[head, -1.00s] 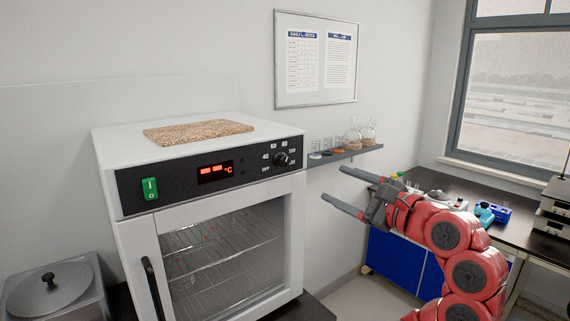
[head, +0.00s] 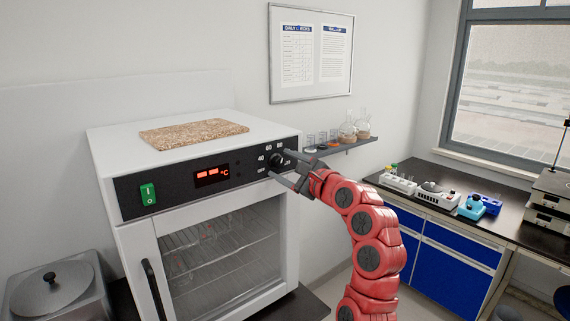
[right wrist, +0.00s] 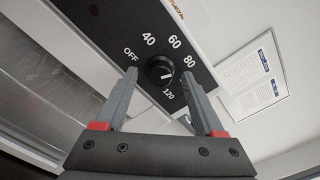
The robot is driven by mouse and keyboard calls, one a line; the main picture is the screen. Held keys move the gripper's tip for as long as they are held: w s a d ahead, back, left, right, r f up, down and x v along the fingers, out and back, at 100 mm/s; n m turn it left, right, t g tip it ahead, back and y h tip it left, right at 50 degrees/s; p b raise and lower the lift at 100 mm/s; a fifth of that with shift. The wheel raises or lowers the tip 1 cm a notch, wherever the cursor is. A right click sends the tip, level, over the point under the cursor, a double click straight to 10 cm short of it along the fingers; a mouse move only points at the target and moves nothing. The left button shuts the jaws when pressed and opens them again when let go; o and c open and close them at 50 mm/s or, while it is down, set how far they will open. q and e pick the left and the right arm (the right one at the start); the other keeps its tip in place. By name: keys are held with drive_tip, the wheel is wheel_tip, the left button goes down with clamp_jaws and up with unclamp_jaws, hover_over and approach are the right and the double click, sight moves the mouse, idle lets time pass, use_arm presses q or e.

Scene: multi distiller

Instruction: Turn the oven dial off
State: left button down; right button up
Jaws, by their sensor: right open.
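The white oven (head: 130,180) stands on the left, with a black control panel. Its round black dial (head: 277,160) is at the panel's right end. In the right wrist view the dial (right wrist: 160,70) is ringed by OFF, 40, 60, 80 and 120; a finger covers part of the scale. A small light mark on the dial points right, clear of OFF. My right gripper (head: 279,167) is open, its fingertips on either side of the dial. I cannot tell if they touch it. My left gripper is not in view.
A cork-like board (head: 194,133) lies on the oven. A wall shelf (head: 345,147) with glassware is just right of the oven, behind my right gripper. A dark bench (head: 425,209) with lab devices stands at right. A lidded metal pot (head: 55,290) is at lower left.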

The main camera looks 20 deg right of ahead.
clamp_jaws()
idle(0.3)
